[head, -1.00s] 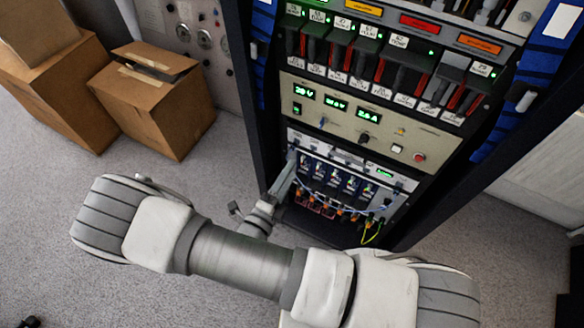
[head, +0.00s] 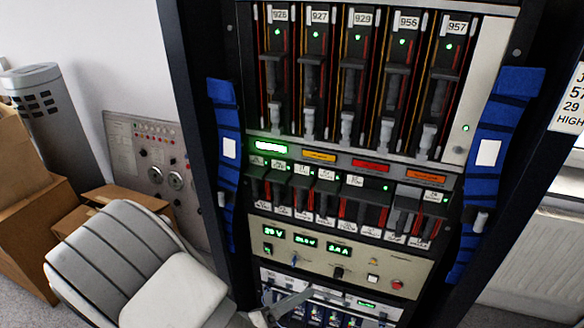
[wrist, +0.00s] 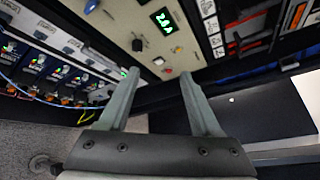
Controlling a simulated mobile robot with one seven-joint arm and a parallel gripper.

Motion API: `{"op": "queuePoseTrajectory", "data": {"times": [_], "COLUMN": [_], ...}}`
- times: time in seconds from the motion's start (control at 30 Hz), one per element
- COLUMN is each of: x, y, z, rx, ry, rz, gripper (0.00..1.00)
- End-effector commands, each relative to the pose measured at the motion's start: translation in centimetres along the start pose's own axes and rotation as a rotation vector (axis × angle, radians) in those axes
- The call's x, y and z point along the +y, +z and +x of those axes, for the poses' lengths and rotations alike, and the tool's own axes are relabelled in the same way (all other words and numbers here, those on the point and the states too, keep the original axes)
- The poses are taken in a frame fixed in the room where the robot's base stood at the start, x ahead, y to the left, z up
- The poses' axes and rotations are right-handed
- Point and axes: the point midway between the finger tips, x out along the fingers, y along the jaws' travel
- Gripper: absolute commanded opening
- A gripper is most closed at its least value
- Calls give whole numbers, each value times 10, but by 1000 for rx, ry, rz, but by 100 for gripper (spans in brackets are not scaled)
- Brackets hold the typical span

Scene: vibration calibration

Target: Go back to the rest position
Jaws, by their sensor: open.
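My gripper (wrist: 160,72) is open and empty in the wrist view, its two grey-green fingers spread apart. Beyond the fingers is the cream power supply panel with a green readout, and nothing is between them. In the head view, part of my gripper (head: 290,304) shows low in front of the rack's lower module. My white and grey arm fills the lower left there and hides part of the rack's base and the boxes. Whether the fingers touch the rack cannot be told.
The tall equipment rack (head: 345,152) stands close ahead, with blue straps on both posts. The power supply panel (head: 345,262) sits above the connector module (wrist: 50,75). Cardboard boxes (head: 30,225) and a grey control panel (head: 150,160) are at left. A radiator (head: 535,240) is at right.

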Motion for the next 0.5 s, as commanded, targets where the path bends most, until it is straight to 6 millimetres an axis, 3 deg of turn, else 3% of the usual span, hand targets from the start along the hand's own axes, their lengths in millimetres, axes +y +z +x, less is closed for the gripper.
{"op": "queuePoseTrajectory", "data": {"times": [0.1, 0.5], "x": [-32, -124], "y": [3, -3], "z": [11, 26], "rx": [174, 694], "ry": [-11, -125], "rz": [222, 971], "gripper": [65, 65]}}
